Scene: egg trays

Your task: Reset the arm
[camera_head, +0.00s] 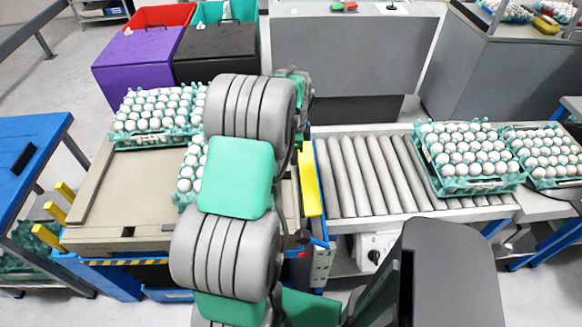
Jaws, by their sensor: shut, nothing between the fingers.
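My grey and teal arm (236,175) rises through the middle of the head view, folded up close to the camera. My gripper cannot be made out; the arm's links hide what lies behind them. Egg trays stand on the left platform (100,215), one at its back left (150,138) and one partly hidden behind my arm (185,198). On the right, a teal egg tray (470,185) full of white eggs sits on the roller conveyor (365,175). Another egg tray (548,178) stands beside it at the right edge.
A purple bin (137,62) and a black bin (215,52) stand behind the platform. A blue table (28,150) is at the left, and grey counters (345,45) stand at the back. The conveyor's left rollers are bare. Yellow posts (48,236) edge the platform's left side.

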